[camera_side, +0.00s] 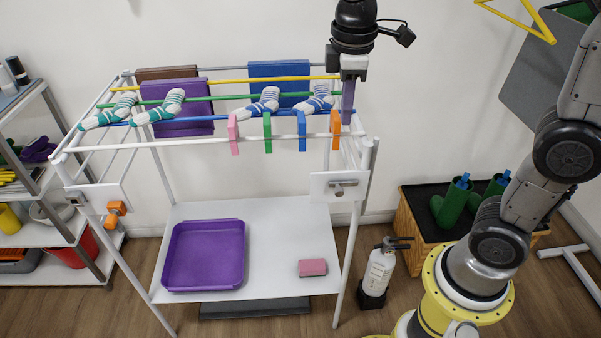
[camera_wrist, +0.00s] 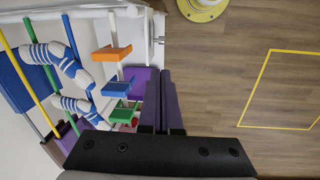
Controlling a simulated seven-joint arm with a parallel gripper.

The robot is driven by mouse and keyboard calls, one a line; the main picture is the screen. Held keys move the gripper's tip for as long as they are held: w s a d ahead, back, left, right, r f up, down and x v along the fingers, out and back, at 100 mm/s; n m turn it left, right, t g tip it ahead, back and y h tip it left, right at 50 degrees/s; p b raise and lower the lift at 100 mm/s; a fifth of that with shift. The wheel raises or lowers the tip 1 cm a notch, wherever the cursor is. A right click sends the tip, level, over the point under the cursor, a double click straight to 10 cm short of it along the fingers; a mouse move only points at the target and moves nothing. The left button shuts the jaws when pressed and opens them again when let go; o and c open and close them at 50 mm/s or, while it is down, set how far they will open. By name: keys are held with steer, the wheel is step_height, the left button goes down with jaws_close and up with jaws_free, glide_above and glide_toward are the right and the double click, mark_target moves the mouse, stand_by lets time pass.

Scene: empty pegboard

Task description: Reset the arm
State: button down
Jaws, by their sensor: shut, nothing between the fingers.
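My gripper (camera_side: 347,118) hangs at the upper right end of a white drying rack (camera_side: 230,143), pointing down. Its dark purple fingers are together, with nothing between them. They also show side by side in the wrist view (camera_wrist: 165,75). In the side view the fingertips overlap the rack's right end, just right of an orange clip (camera_side: 336,130); I cannot tell whether they touch anything.
Striped socks (camera_side: 264,104) and cloths (camera_side: 279,78) lie over the rack's coloured bars. Pink, green and blue clips (camera_side: 302,132) hang on its front rail. Below are a purple tray (camera_side: 205,285) and pink block (camera_side: 312,267). A fire extinguisher (camera_side: 380,270) stands to the right.

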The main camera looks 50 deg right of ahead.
steer(key=s+f+m+t+y, duration=0.1)
steer(key=s+f+m+t, duration=0.2)
steer(key=s, duration=0.4)
steer(key=s+f+m+t, duration=0.1)
steer(key=s+m+t, duration=0.1)
steer(key=s+m, duration=0.45)
steer(key=w+r+n+g, duration=0.3)
steer(key=w+r+n, duration=0.3)
steer(key=w+n, duration=0.25)
steer(key=w+a+f+n+g+h, duration=0.1)
steer(key=w+f+g, duration=0.15)
steer(key=w, duration=0.45)
steer(key=w+a+f+n+g, duration=0.1)
steer(key=w+a+f+g, duration=0.1)
steer(key=w+f, duration=0.3)
steer(key=shift+h, duration=0.3)
steer(key=x, duration=0.4)
steer(key=s+x, duration=0.1)
steer(key=x, duration=0.4)
steer(key=d+x, duration=0.1)
steer(key=x, duration=0.3)
steer(key=shift+s+f, duration=0.15)
steer(key=shift+s, duration=0.2)
steer(key=shift+s+d+f, duration=0.3)
steer(key=shift+d, duration=0.05)
